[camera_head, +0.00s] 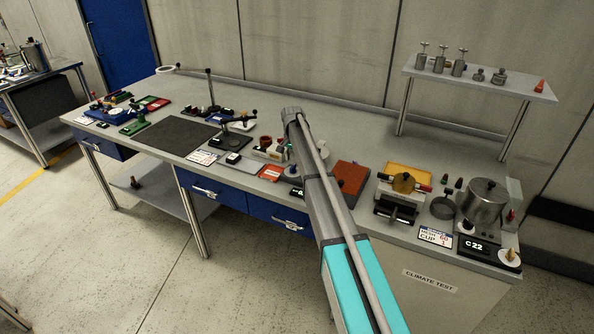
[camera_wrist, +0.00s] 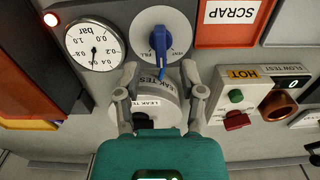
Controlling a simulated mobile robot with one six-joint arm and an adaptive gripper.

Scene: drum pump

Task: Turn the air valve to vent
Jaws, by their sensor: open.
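In the wrist view the air valve is a blue lever knob (camera_wrist: 158,42) on a round, pale dial plate. Its narrow end points down in the picture. Small upside-down labels sit either side of the knob, too small to read surely. My gripper (camera_wrist: 160,78) is open, its two fingers spread below the dial, one on each side of the knob's narrow end. Nothing is held between them. A pale round part marked LEAK TEST (camera_wrist: 155,103) shows between and behind the fingers. In the head view my arm hides the valve and my gripper's fingers.
A bar pressure gauge (camera_wrist: 94,45) sits left of the valve, near a lit red lamp (camera_wrist: 51,19). An orange-edged SCRAP tray (camera_wrist: 232,28) lies to the right, above the flow test unit (camera_wrist: 282,102). The bench (camera_head: 165,92) carries several other fixtures; a raised shelf (camera_head: 500,84) stands at right.

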